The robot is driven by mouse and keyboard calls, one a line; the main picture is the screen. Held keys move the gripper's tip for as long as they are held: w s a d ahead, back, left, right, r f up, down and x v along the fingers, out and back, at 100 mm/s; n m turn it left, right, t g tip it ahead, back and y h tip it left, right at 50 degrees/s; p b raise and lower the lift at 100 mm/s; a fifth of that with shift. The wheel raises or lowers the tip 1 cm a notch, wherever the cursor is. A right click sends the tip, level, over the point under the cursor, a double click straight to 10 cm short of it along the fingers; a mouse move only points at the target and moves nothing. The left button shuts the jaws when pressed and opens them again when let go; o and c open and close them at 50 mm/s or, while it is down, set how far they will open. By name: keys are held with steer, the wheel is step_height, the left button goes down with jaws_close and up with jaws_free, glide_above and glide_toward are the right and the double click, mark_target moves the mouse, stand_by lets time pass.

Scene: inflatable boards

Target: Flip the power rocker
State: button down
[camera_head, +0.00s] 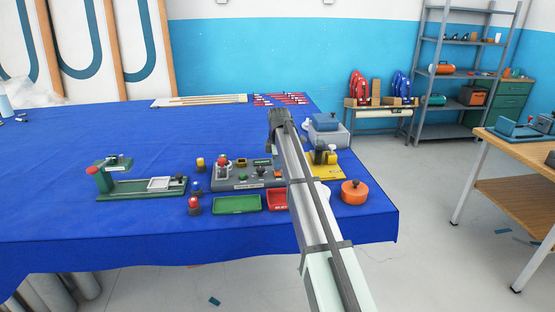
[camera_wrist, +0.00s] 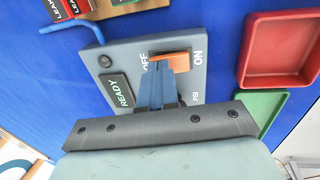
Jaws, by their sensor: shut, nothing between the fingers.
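The power rocker (camera_wrist: 171,56) is an orange switch on a grey control panel (camera_wrist: 200,90), between the printed words OFF and ON. A dark READY plate (camera_wrist: 117,91) is on the same panel. My gripper (camera_wrist: 161,66) is shut and empty. Its blue-grey fingertips overlap the near edge of the rocker toward the OFF side; I cannot tell whether they touch it. The fingers hide part of the panel and the PSI marking.
A red tray (camera_wrist: 285,48) and a green tray (camera_wrist: 254,108) lie beside the panel. A green fixture (camera_head: 140,188) stands left on the table (camera_head: 90,225). An orange pot (camera_head: 355,193) and a yellow unit (camera_head: 327,168) stand right. The table's left middle is clear.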

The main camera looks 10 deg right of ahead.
stand_by(0.3)
steer(key=shift+w+f, duration=0.15)
steer(key=shift+f, duration=0.1)
steer(key=shift+s, duration=0.2)
steer(key=shift+s, duration=0.65)
steer(key=shift+r, duration=0.15)
step_height(320, 180, up, 14)
steer(key=s, duration=0.2)
steer(key=shift+s, duration=0.2)
stand_by(0.4)
